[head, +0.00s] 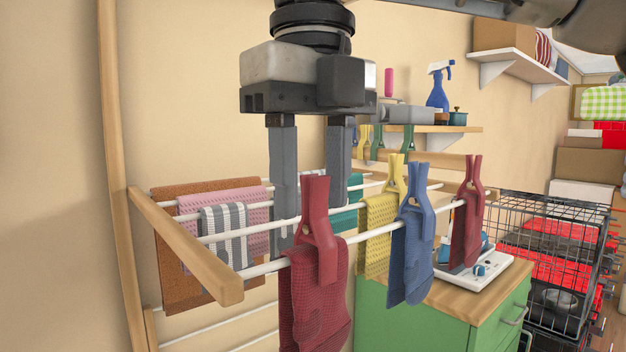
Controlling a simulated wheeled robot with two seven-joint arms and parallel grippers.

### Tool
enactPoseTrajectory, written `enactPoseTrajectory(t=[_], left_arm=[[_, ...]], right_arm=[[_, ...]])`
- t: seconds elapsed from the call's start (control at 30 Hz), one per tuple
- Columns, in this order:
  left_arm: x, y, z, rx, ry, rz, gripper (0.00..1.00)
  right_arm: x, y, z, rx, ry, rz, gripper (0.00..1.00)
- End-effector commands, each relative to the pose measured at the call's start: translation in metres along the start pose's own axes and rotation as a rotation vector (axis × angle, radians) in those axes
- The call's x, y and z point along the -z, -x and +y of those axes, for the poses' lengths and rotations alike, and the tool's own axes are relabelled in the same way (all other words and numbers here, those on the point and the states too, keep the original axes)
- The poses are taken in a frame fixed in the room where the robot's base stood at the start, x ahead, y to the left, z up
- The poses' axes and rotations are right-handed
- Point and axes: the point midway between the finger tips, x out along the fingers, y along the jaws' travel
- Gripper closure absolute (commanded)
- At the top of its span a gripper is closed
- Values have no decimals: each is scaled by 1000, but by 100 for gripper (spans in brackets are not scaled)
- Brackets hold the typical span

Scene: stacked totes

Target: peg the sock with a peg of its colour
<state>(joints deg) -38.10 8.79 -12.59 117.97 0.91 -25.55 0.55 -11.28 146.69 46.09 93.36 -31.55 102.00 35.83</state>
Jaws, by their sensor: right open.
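A dark red sock (315,310) hangs from the front white rod (345,239) of a drying rack. A red peg (316,218) sits upright over its top at the rod, handles up. My right gripper (311,228) comes down from above with its fingers apart. One finger shows left of the red peg and one to its right; the peg partly overlaps the gap in view, and I cannot tell whether the fingers are around it or behind it. My left gripper is not in view.
Along the rack hang a yellow sock (377,235) with a yellow peg (393,180), a blue peg (413,205) with blue cloth, and another red peg (470,195). Several pegs hang below the shelf (440,129). A green cabinet (400,325) stands behind.

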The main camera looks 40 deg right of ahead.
Motion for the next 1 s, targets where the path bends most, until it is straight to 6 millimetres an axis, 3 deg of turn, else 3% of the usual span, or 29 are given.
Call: enactPoseTrajectory(t=[0.4, 0.53, 0.7, 1.0], left_arm=[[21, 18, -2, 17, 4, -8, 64], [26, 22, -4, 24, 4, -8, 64], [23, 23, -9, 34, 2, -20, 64], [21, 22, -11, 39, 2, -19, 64]], right_arm=[[-1, 87, 0, -2, 0, 0, 59], [0, 107, 0, -1, 0, 1, 59], [0, 116, 0, -1, -1, 0, 59], [0, 116, 0, 0, 0, -1, 59]])
